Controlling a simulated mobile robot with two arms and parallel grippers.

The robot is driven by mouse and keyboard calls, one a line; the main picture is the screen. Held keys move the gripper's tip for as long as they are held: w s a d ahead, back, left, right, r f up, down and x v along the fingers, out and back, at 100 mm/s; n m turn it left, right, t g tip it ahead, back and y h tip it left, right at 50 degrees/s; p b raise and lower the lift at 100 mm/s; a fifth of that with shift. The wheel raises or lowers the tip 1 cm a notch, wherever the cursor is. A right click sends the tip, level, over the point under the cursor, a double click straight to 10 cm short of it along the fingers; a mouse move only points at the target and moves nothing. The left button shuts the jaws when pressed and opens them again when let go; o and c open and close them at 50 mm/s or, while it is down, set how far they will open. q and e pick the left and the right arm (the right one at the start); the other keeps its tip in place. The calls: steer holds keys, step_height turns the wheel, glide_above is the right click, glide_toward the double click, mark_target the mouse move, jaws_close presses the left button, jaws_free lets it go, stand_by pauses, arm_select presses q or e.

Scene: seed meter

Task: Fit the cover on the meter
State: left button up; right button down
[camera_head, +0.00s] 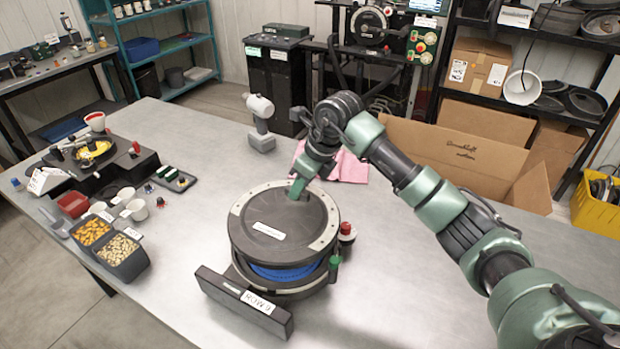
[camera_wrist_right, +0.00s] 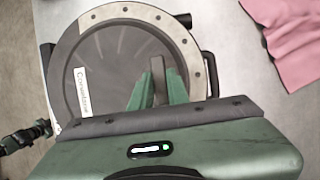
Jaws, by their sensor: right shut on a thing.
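The cover (camera_head: 285,222) is a dark round disc with a pale, bolted rim band along part of its edge and a white label. It is over the meter (camera_head: 310,287), roughly level, with a blue disc (camera_head: 285,272) showing below its front edge. I cannot tell whether the cover touches the meter body. My right gripper (camera_head: 298,188) is shut on the cover near its far side. In the right wrist view, the green fingers (camera_wrist_right: 158,88) close on a raised grey part of the cover (camera_wrist_right: 105,65). The far side of the meter is hidden.
A dark bar labelled "ROW 9" or similar (camera_head: 243,302) stands in front of the meter. A red-topped knob (camera_head: 346,231) and a green handle (camera_head: 335,267) are at its right. Seed bins (camera_head: 122,257) stand left, a pink cloth (camera_head: 345,167) and a cordless tool (camera_head: 260,118) behind.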

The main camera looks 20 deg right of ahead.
mark_target(300, 199)
steer(key=shift+a+f, duration=0.15)
steer(key=shift+a, duration=0.1)
steer(key=shift+s+f+b, duration=0.15)
steer(key=shift+f+b, duration=0.35)
steer(key=shift+f, duration=0.05)
steer(key=shift+f+b, duration=1.1)
steer(key=shift+f, duration=0.4)
steer(key=shift+f+b, duration=1.05)
steer(key=shift+b, duration=0.3)
stand_by(1.6)
steer(key=c, duration=1.3)
jaws_free()
steer(key=shift+c, duration=0.3)
